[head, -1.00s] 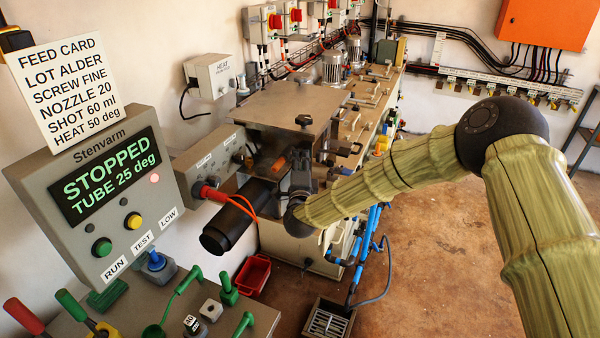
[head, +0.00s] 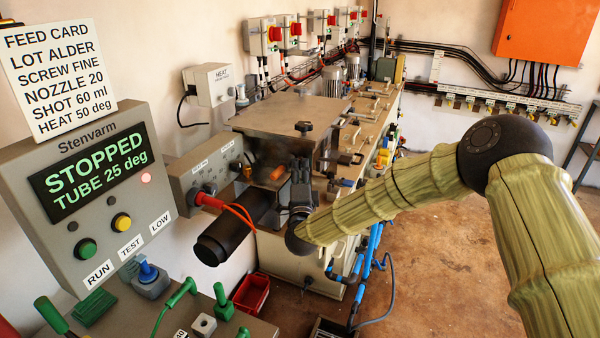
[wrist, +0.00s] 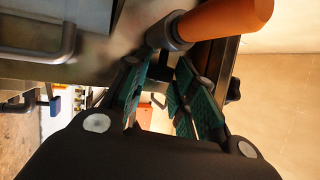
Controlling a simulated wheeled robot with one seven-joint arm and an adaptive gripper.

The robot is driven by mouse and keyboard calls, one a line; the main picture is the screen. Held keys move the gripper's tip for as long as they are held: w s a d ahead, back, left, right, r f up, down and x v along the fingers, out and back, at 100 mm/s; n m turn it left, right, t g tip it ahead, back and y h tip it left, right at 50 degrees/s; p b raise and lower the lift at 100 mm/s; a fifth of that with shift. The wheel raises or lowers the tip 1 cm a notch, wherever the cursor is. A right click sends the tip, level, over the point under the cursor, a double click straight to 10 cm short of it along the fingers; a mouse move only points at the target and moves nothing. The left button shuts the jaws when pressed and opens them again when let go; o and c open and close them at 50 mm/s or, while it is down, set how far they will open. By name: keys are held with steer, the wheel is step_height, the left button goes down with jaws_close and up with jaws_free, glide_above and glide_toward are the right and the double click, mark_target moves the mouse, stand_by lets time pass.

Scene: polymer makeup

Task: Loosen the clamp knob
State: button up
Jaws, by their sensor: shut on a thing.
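The clamp knob has an orange handle on a grey hub; the handle (wrist: 228,18) fills the top of the wrist view and its hub (wrist: 164,32) is near the fingertips. In the head view the orange handle (head: 277,172) shows small beside the black barrel. My gripper (wrist: 155,62) has teal-padded fingers on both sides just below the hub and is shut on the knob. The exact contact is partly hidden. In the head view my gripper (head: 299,172) is dark and reaches the front of the machine.
A metal plate (head: 270,115) with a black knob (head: 303,127) tops the machine. A black barrel (head: 232,238) and red plug (head: 208,201) lie left of my gripper. The control panel (head: 60,235) reads STOPPED, TUBE 25 deg. The floor (head: 440,270) at right is clear.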

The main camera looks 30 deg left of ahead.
steer(key=o, duration=1)
steer(key=v, duration=1.2)
